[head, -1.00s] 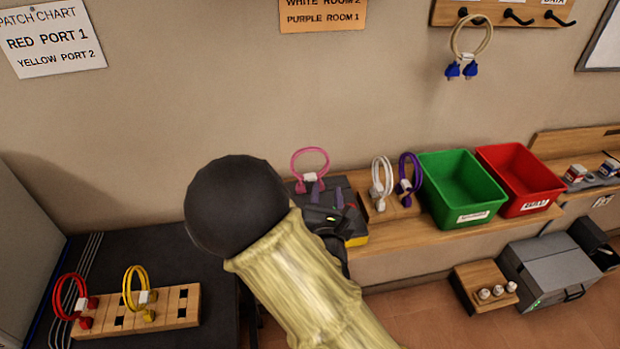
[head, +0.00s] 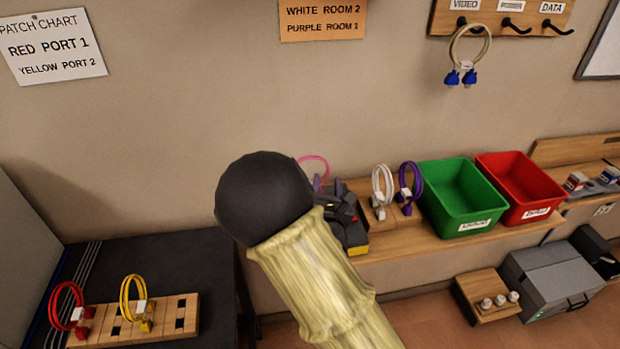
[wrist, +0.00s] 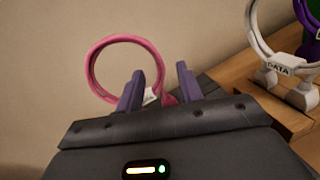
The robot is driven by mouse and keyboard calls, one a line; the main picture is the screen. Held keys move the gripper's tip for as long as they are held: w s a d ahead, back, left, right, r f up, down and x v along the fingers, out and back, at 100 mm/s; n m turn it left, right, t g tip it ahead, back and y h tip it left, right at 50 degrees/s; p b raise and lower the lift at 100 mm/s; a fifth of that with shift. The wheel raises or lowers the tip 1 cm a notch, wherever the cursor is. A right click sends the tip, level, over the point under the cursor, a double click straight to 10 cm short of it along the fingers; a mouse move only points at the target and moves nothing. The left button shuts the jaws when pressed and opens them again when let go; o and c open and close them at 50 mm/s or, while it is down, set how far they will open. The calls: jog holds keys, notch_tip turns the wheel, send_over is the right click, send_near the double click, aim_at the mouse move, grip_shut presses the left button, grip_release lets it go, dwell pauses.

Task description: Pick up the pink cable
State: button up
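The pink cable (head: 315,160) is a loop standing upright by the wall; in the head view only its top shows, the rest hidden behind my arm. In the wrist view the pink cable (wrist: 95,56) stands just beyond my fingers, left of centre, with a white tag and a pink plug low down, seen in the gap between them. My gripper (wrist: 160,82) has two purple fingers spread apart, with nothing clearly held. In the head view my gripper (head: 327,186) is right beside the cable. I cannot tell whether a finger touches it.
A white cable (head: 382,188) and a purple cable (head: 411,184) stand close to the right on the wooden shelf. A green bin (head: 458,195) and a red bin (head: 520,187) follow. Red and yellow cables stand in a wooden block (head: 180,312) on the dark table at left.

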aim_at(326, 177)
jog(key=w, duration=0.4)
jog(key=shift+a, duration=0.2)
jog(key=shift+c, duration=0.3)
grip_shut()
